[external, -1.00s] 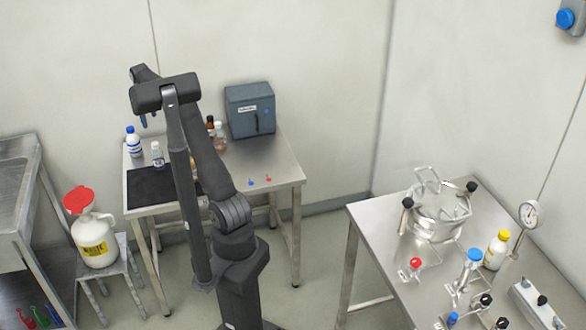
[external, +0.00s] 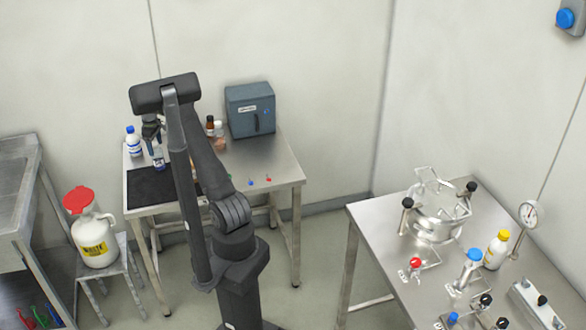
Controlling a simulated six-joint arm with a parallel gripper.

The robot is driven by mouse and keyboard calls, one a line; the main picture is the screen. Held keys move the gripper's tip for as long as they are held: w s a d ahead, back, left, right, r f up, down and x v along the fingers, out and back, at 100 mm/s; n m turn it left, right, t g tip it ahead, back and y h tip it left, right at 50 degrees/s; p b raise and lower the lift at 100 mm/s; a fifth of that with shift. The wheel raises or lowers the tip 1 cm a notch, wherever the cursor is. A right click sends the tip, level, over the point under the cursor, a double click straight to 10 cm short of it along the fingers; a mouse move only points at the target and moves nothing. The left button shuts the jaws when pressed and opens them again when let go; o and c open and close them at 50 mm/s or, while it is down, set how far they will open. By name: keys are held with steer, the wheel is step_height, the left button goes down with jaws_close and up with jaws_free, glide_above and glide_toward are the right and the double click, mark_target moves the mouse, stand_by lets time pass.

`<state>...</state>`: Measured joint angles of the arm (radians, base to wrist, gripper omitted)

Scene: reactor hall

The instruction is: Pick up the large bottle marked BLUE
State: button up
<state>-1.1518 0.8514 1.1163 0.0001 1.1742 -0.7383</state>
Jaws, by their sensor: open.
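A white bottle with a blue cap and a blue label band (external: 133,146) stands upright at the back left of the small steel table (external: 275,165). Its lettering is too small to read. My gripper (external: 158,163) points down just right of this bottle, low over the table behind the black mat. Its jaws are open, and I cannot see clearly what is between them. It hides most of the small pale bottle there. My arm links cover part of the table's middle.
A blue-grey box (external: 249,110) and brown bottles (external: 211,126) stand at the back. The black mat (external: 160,187) lies in front. A white WASTE jug (external: 96,241) stands on a stool. A steel bench (external: 385,240) at right holds a vessel (external: 438,212) and a yellow-capped bottle (external: 497,251).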

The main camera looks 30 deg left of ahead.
steer(key=shift+f, duration=1.4)
steer(key=c, duration=1.4)
steer(key=shift+r, duration=0.15)
